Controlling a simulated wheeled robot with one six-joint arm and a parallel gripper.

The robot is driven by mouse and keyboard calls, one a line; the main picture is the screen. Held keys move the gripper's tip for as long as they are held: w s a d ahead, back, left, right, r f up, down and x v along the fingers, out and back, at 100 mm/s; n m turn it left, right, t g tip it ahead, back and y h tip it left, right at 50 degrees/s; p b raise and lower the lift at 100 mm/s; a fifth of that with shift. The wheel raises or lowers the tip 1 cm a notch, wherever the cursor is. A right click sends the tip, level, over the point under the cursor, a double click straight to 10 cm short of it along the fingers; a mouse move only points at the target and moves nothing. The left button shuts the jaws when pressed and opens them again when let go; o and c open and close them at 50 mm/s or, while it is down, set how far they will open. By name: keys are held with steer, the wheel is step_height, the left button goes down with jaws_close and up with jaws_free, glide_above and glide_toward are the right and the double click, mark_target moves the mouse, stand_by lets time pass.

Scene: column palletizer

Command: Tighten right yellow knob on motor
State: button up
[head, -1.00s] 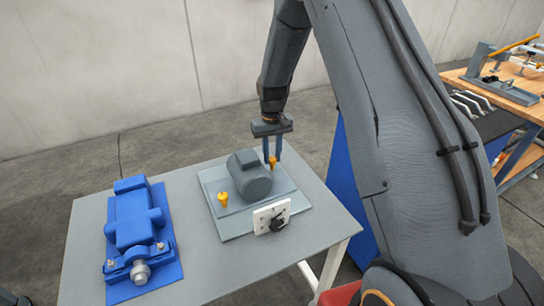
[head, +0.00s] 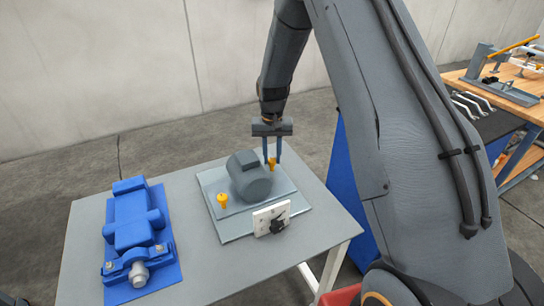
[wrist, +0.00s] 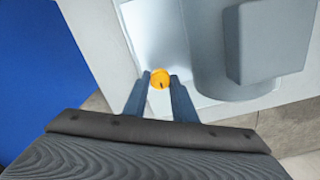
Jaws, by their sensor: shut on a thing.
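The grey motor (head: 250,178) sits on a light grey base plate (head: 232,228) on the table. The right yellow knob (head: 272,164) stands beside the motor on its right side; it also shows in the wrist view (wrist: 160,78). My gripper (head: 272,160) reaches down from above, and its two fingers are shut on the right knob, one on each side. In the wrist view my gripper (wrist: 160,88) has its fingertips against the knob's sides. A dark mark shows on the knob's top. The left yellow knob (head: 222,199) stands on the plate left of the motor, apart from my gripper.
A white panel with a black switch (head: 271,218) stands at the plate's front. A blue machine (head: 135,220) on a blue plate lies on the left of the grey table (head: 88,235). A wooden workbench (head: 510,95) with tools is at the far right.

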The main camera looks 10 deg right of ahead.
mark_target(272, 160)
steer(key=o, duration=1)
steer(key=shift+o, duration=0.2)
steer(key=shift+r, duration=0.15)
steer(key=shift+r+b, duration=0.95)
steer(key=shift+r, duration=2.85)
steer(key=s+r+n, duration=0.2)
steer(key=s+r, duration=0.1)
steer(key=s, duration=2.6)
steer(key=shift+d+r+n+t, duration=0.2)
steer(key=shift+d+n+t, duration=0.1)
steer(key=shift+t, duration=0.1)
